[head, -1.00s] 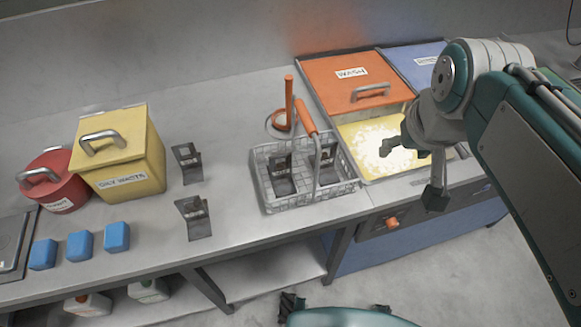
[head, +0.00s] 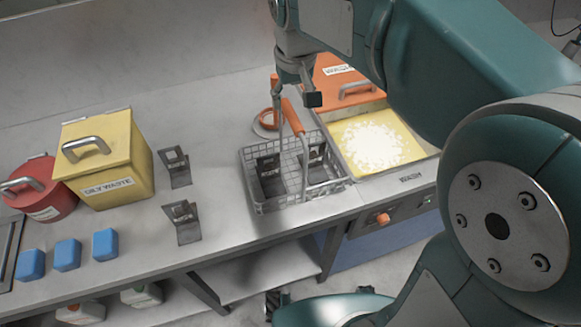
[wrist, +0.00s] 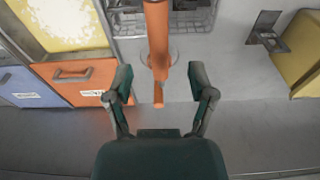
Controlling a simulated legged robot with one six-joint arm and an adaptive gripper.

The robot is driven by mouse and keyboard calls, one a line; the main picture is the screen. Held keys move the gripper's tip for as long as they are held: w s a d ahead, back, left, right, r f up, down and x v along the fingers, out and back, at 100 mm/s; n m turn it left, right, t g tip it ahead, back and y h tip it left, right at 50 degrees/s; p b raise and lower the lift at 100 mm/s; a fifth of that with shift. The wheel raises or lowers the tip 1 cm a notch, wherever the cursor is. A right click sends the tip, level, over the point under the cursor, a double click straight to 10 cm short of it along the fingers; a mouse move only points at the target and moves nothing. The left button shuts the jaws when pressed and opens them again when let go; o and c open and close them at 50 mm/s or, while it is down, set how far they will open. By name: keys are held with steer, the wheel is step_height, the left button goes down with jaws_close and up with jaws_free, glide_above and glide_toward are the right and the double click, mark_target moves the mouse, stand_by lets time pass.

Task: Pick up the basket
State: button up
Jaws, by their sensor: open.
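The grey wire basket (head: 258,203) stands on the counter left of the wash basin, with dark metal parts inside. Its raised handle has an orange grip (head: 293,119) leaning toward the back. In the head view my gripper (head: 296,96) hangs above the basket's back side, close to the grip. In the wrist view my gripper (wrist: 160,80) is open, and an orange bar (wrist: 157,38) shows between and beyond the fingers. I cannot tell whether it touches them. The basket's wire rim (wrist: 190,28) shows at the top of the wrist view.
An orange upright piece with a ring base (head: 264,124) stands behind the basket. The basin holding foamy yellow liquid (head: 345,133) is at right. At left are two metal parts (head: 185,222), a yellow oily waste bin (head: 110,165), a red can (head: 42,195) and blue blocks (head: 67,254).

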mark_target(291, 113)
steer(key=f, duration=0.3)
steer(key=w+f, duration=0.1)
steer(key=f, duration=0.1)
steer(key=shift+a+f, duration=0.1)
steer(key=shift+f, duration=0.2)
steer(key=shift+r, duration=0.1)
jaws_close()
